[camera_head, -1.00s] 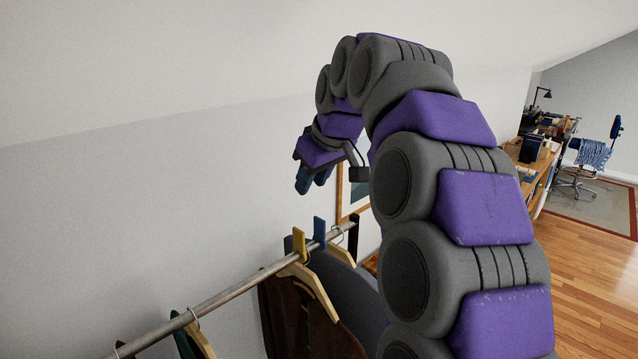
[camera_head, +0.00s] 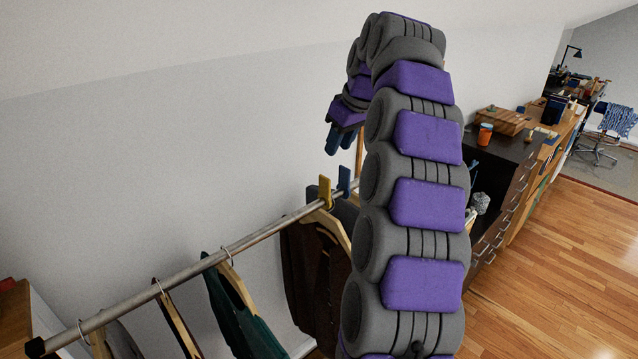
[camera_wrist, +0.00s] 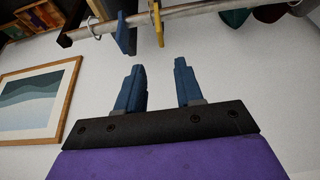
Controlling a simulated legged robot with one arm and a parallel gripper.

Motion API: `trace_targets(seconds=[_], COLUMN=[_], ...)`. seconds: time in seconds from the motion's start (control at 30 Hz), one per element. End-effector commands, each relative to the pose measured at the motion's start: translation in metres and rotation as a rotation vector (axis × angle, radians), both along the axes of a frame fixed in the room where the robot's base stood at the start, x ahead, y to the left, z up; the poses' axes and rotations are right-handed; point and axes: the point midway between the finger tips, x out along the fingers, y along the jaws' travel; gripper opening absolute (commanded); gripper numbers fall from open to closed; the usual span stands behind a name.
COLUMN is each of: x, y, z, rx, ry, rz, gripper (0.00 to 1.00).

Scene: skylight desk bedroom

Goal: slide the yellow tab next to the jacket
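A yellow tab (camera_head: 325,192) sits upright on the metal clothes rail (camera_head: 210,260), beside a blue tab (camera_head: 344,181) farther along it. A dark brown jacket (camera_head: 312,270) hangs on a wooden hanger just below the yellow tab. My gripper (camera_head: 340,145) is above the rail near its far end, apart from both tabs, fingers pointing down. In the wrist view my gripper (camera_wrist: 158,68) is open and empty. The yellow tab (camera_wrist: 158,22) shows ahead of the gap between its fingers, with the blue tab (camera_wrist: 125,35) left of it.
A dark green garment (camera_head: 235,305) and other hangers hang nearer along the rail. A white wall (camera_head: 180,150) runs close behind it. A dark drawer cabinet (camera_head: 510,175) stands right of my arm, with free wood floor (camera_head: 540,290) beside it. A framed picture (camera_wrist: 35,100) hangs on the wall.

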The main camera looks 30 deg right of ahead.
Motion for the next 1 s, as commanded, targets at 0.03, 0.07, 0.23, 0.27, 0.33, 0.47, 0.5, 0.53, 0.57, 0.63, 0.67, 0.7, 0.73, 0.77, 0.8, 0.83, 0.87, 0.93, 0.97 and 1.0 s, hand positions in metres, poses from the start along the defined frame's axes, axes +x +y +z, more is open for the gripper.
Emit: trace_targets(seconds=[0.03, 0.07, 0.23, 0.27, 0.33, 0.47, 0.5, 0.53, 0.57, 0.63, 0.67, 0.7, 0.73, 0.77, 0.8, 0.83, 0.87, 0.93, 0.97, 1.0], x=[0.001, 0.002, 0.011, 0.013, 0.017, 0.026, 0.029, 0.031, 0.033, 0.038, 0.04, 0.043, 0.044, 0.046, 0.047, 0.049, 0.05, 0.052, 0.053, 0.054], y=[0.002, 0.003, 0.005, 0.006, 0.008, 0.009, 0.009, 0.009, 0.009, 0.009, 0.008, 0.008, 0.008, 0.008, 0.009, 0.009, 0.009, 0.009, 0.009, 0.009], z=[-0.007, -0.01, -0.031, -0.035, -0.045, -0.066, -0.073, -0.079, -0.085, -0.096, -0.101, -0.107, -0.111, -0.116, -0.121, -0.124, -0.127, -0.132, -0.133, -0.134], rx=[0.003, 0.004, 0.003, 0.001, 0.001, 0.0, 0.0, 0.0, 0.001, 0.002, 0.002, 0.001, 0.002, 0.002, 0.003, 0.003, 0.002, 0.001, 0.001, 0.0], ry=[0.005, 0.007, 0.006, 0.004, 0.006, 0.006, 0.007, 0.006, 0.006, 0.006, 0.005, 0.003, 0.003, 0.005, 0.007, 0.007, 0.005, 0.003, 0.003, 0.002], rz=[0.002, 0.002, 0.002, 0.001, 0.001, 0.0, 0.0, 0.0, 0.001, 0.0, 0.0, -0.001, 0.0, 0.0, 0.001, 0.001, 0.0, -0.001, -0.001, -0.001], gripper=[0.36, 0.36, 0.36, 0.36, 0.36, 0.36, 0.36, 0.36, 0.36, 0.36, 0.36, 0.36, 0.36, 0.36, 0.36, 0.36, 0.36, 0.36, 0.36, 0.36])
